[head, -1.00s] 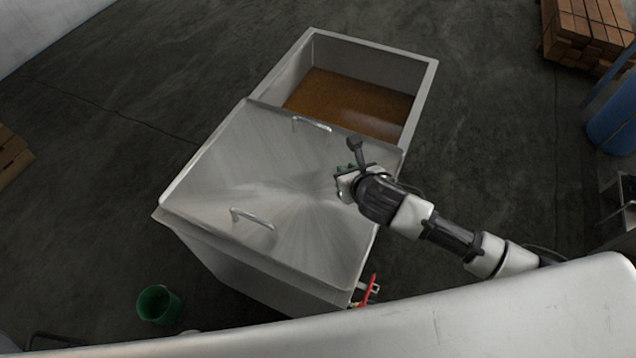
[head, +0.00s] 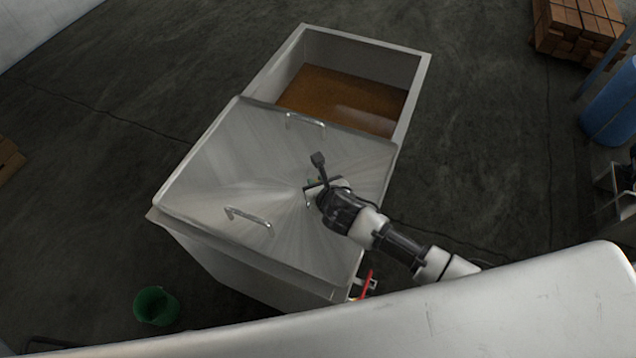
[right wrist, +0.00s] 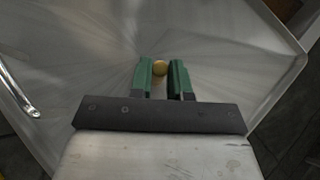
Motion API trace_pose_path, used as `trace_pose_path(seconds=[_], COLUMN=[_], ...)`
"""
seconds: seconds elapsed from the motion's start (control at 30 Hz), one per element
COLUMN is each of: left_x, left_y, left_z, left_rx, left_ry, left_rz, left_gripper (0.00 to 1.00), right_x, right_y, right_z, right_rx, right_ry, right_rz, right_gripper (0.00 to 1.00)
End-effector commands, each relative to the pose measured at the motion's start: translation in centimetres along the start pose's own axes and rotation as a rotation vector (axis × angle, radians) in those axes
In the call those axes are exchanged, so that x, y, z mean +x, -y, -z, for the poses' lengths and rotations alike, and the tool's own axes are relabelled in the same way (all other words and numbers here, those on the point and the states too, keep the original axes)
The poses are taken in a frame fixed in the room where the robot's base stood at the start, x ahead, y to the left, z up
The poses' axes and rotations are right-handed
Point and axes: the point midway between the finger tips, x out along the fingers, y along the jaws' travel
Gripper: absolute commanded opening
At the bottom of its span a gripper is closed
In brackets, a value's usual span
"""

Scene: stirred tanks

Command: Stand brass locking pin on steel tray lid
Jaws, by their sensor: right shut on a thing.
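The steel tray lid (head: 225,165) covers the near part of a steel tank and carries two bar handles. My right gripper (head: 311,184) is over the right part of the lid, with the arm reaching in from the lower right. In the right wrist view its green fingers (right wrist: 161,78) are shut on the brass locking pin (right wrist: 160,68), whose round end shows between the fingertips. The lid (right wrist: 220,50) lies behind the pin. I cannot tell whether the pin touches the lid. The pin is hidden in the head view. My left gripper is not in view.
The near handle (head: 248,217) and far handle (head: 305,120) rise from the lid. The tank's far part is open with brown liquid (head: 345,98) inside. A red-handled valve (head: 365,284) is at the near right corner. A green bucket (head: 156,306) stands on the floor.

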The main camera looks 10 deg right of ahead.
Motion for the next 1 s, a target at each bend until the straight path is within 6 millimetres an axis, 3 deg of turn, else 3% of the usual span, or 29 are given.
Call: trace_pose_path(seconds=[0.07, 0.1, 0.27, 0.67, 1.0], left_x=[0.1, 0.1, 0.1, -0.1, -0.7], left_y=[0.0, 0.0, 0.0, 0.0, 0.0], left_z=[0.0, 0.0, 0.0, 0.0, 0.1], left_rx=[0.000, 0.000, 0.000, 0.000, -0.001], left_ry=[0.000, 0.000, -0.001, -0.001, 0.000], left_rz=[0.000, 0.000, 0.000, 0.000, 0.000], left_gripper=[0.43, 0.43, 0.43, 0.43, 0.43], right_x=[0.1, 0.1, 0.1, -0.7, -6.9], right_y=[0.0, 0.0, 0.0, 0.0, 0.0], right_z=[0.2, 0.2, 0.2, -0.1, 0.0], right_rx=[0.000, 0.000, 0.000, -0.001, -0.001], right_ry=[0.000, 0.000, 0.000, 0.001, 0.000], right_rz=[0.000, 0.000, 0.000, -0.001, -0.002], right_gripper=[0.00, 0.21, 0.43, 0.43, 0.43])
